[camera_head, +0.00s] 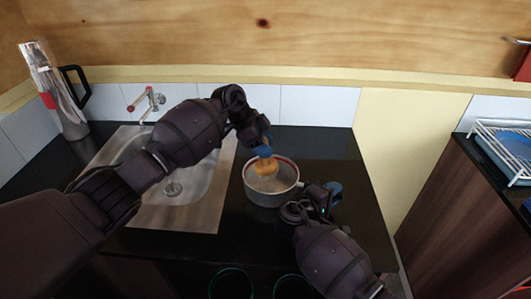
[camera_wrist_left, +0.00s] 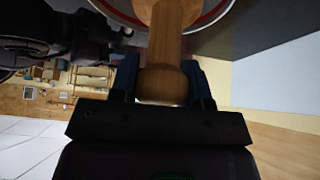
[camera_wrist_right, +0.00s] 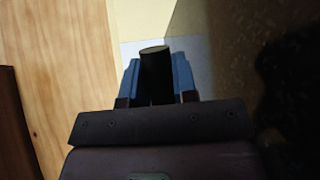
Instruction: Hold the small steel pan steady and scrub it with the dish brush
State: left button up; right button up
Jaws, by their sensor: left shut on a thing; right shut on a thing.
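The small steel pan (camera_head: 272,199) stands on the black counter just right of the sink, its open top facing up. The wooden dish brush (camera_head: 267,168) is inside the pan's opening. My left gripper (camera_head: 263,150) is shut on the brush from above. In the left wrist view the brush's wooden handle (camera_wrist_left: 163,82) sits between the blue fingers, with the pan's red-lined rim (camera_wrist_left: 215,14) beyond it. My right gripper (camera_head: 331,190) is at the pan's right side. In the right wrist view it is shut on the pan's dark handle (camera_wrist_right: 155,72). Whether the bristles touch the pan bottom is hidden.
The steel sink (camera_head: 190,190) with a red-handled tap (camera_head: 147,100) lies left of the pan. A tall steel jug (camera_head: 68,115) stands in the back left corner. A white dish rack (camera_head: 505,145) is on a separate cabinet at right. The counter behind the pan is clear.

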pick_arm(q)
jog(key=shift+r, duration=1.85)
pick_arm(e)
jog(key=o, duration=1)
jog(key=v, duration=1.2)
pick_arm(q)
jog(key=shift+s+f, duration=0.1)
pick_arm(e)
jog(key=shift+f, duration=0.1)
